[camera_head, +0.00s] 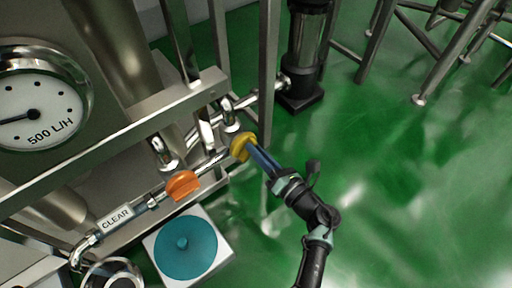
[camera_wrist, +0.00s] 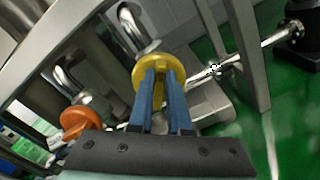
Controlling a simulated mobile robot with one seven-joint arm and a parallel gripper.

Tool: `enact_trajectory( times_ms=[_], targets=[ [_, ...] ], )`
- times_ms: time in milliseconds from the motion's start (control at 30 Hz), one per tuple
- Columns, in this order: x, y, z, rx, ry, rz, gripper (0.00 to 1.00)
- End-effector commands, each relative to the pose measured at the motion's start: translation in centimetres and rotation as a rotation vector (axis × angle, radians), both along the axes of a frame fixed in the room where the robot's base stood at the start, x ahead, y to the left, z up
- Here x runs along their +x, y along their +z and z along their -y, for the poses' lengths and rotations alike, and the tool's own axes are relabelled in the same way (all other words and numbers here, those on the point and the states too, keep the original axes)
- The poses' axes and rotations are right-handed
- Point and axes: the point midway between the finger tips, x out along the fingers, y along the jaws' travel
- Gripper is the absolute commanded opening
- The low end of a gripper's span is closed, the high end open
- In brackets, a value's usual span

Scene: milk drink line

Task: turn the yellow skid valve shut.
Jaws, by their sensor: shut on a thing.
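The yellow valve (camera_head: 241,148) sits on the steel pipe at the skid's right end. In the wrist view the yellow valve (camera_wrist: 150,72) shows as a round disc with a raised grip bar across it. My gripper (camera_head: 254,154) reaches it from the lower right. In the wrist view the blue fingers of my gripper (camera_wrist: 158,88) stand on either side of the grip bar and are shut on it. The fingers hide part of the valve's face.
An orange valve (camera_head: 182,185) is on the same pipe to the left, beside a sight tube marked CLEAR (camera_head: 115,218). A flow gauge (camera_head: 38,100) is at upper left. A teal disc on a white box (camera_head: 186,247) is below.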

Motion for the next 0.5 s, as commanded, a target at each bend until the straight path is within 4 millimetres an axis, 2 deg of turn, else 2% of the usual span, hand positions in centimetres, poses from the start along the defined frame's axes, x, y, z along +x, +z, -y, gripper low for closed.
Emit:
enact_trajectory(
  times_ms=[500],
  targets=[
    [0.21,-0.62,0.42,0.397,0.001,-0.290,0.00]
  ],
)
